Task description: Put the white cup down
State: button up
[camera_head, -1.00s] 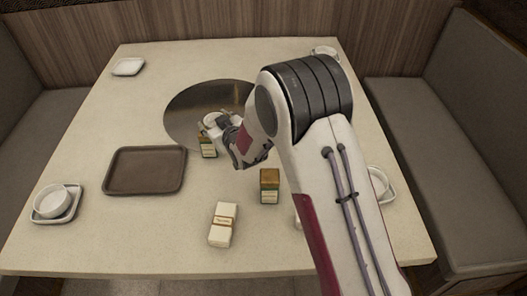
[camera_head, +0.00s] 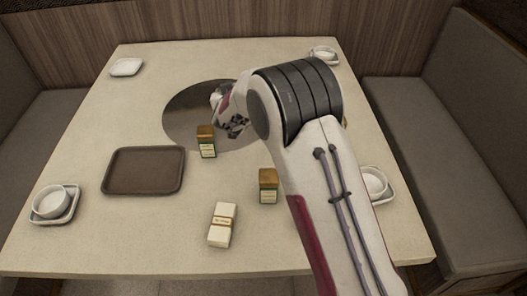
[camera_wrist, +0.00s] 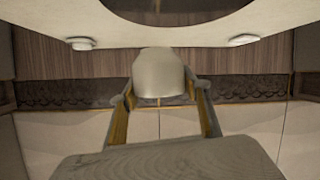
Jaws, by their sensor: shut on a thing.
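The white cup (camera_wrist: 158,73) shows pale in the middle of the wrist view, between the two fingers of my gripper (camera_wrist: 160,97). My gripper is shut on it. In the head view my gripper (camera_head: 222,108) is over the dark round plate (camera_head: 180,122) set in the table (camera_head: 85,125). Only a small pale part beside the gripper shows there, and I cannot tell whether it is the cup. The gap between the cup and the surface below cannot be judged.
Two condiment boxes with brown tops (camera_head: 207,141) (camera_head: 268,186) and a white box (camera_head: 222,225) stand nearer. A brown tray (camera_head: 145,170) lies left. White cups on saucers stand at left (camera_head: 52,202), right (camera_head: 374,184) and far right (camera_head: 323,55).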

jog(key=w+d+f+m+g+h, duration=0.1)
jog(key=d+m+g+h, duration=0.2)
jog(key=d+m+h, duration=0.7)
jog(key=s+f+m+g+h, duration=0.3)
jog(key=s+f+g, duration=0.1)
jog(key=f, duration=0.4)
jog(key=shift+s+d, duration=0.15)
jog(key=shift+s, duration=0.3)
dwell(0.3)
jog(key=shift+f, duration=3.15)
jog(key=shift+f, duration=0.15)
jog(key=shift+f, duration=1.7)
